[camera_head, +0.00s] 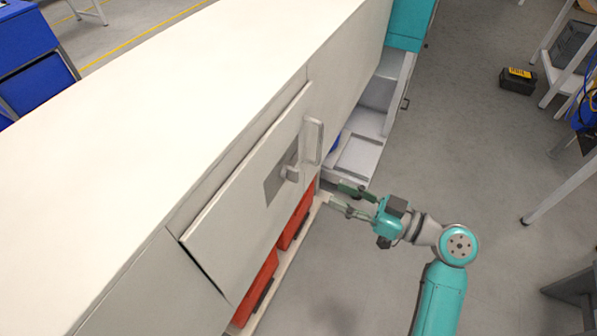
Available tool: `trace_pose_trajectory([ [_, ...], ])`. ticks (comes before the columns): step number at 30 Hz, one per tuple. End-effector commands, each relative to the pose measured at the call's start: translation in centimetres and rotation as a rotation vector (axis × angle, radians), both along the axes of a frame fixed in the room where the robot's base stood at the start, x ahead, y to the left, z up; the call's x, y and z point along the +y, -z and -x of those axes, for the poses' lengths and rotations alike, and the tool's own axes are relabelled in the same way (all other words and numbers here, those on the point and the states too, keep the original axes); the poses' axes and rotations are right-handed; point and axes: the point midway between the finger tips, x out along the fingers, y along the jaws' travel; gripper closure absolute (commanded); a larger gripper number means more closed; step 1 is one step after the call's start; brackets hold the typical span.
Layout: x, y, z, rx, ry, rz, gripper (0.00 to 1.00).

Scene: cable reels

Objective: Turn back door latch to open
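A pale door panel (232,228) is on the side of the long white cabinet and stands slightly proud of it. Near its right end is a grey plate (278,182) with a small pale lever (290,173), which looks like the latch. A longer pale handle (313,142) rises just right of the plate. My gripper (336,195) is right of and a little below the lever, apart from it. Its two fingers point left with a gap between them, and nothing shows in the gap.
Red bins (258,284) sit on a low shelf under the panel. An open pale compartment (362,152) is behind my gripper. Grey floor (480,150) is clear around my arm. A black toolbox (518,80) and table legs are at the right.

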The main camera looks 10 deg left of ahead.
Motion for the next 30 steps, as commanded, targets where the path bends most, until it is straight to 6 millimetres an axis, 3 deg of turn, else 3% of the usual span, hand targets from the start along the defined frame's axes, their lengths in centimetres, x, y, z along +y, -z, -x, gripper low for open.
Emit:
trace_pose_trajectory([
  [3, 0.0, -1.3, -0.2, -0.039, -0.044, 0.003, 0.62],
  [8, 0.8, -1.6, -0.4, -0.053, -0.06, 0.004, 0.62],
  [21, 7.6, -1.6, -2.8, -0.05, -0.059, 0.004, 0.62],
  [30, 10.0, -1.5, -3.7, -0.049, -0.055, 0.004, 0.62],
])
